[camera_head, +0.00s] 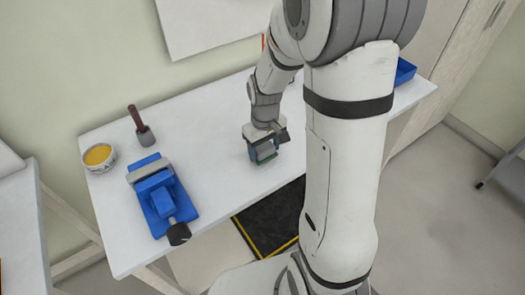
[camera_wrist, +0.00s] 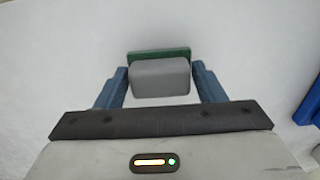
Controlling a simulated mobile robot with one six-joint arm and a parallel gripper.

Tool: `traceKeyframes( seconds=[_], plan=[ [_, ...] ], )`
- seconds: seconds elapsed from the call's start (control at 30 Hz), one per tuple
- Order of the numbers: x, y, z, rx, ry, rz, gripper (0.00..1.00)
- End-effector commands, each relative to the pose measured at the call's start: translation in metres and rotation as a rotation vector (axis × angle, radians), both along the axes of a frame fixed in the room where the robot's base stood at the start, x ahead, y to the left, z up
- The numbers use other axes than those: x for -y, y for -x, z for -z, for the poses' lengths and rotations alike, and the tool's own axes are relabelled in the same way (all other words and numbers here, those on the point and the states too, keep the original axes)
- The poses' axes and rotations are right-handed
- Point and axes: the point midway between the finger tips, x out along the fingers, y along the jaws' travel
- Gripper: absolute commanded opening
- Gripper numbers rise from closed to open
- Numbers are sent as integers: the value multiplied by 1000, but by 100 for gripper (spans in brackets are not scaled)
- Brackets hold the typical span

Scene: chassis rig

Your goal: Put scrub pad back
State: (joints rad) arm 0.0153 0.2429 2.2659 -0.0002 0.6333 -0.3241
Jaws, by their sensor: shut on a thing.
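The scrub pad (camera_head: 266,157) has a grey block-shaped grip with a green pad beneath it. In the wrist view the grey grip (camera_wrist: 160,78) sits between the two blue fingers, and a green strip of the pad shows beyond it. My gripper (camera_head: 262,150) is shut on the grey grip, over the middle of the white table; it also shows in the wrist view (camera_wrist: 160,70). The pad is at or just above the tabletop; I cannot tell if it touches.
On the white table (camera_head: 215,150), a blue vise (camera_head: 160,200), a dark-handled tool (camera_head: 140,125) and a tub with yellow contents (camera_head: 98,157) stand left. A blue tray (camera_head: 404,72) lies right, partly behind my arm. A blue thing (camera_wrist: 309,100) edges the wrist view.

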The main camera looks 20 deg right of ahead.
Motion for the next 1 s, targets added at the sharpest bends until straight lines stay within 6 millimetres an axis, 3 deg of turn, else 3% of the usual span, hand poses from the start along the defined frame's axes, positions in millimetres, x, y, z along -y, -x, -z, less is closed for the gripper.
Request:
traceKeyframes(
  seconds=[0.1,0.5,0.53,0.6,0.77,1.0],
  plan=[
    [0,0,14,-2,0,0,42],
    [-1,0,20,0,0,-1,42],
    [-1,0,18,0,0,-1,65],
    [-1,0,18,0,0,-1,71],
    [-1,0,18,0,0,-2,84],
    [-1,0,17,0,0,-2,85]
  ],
)
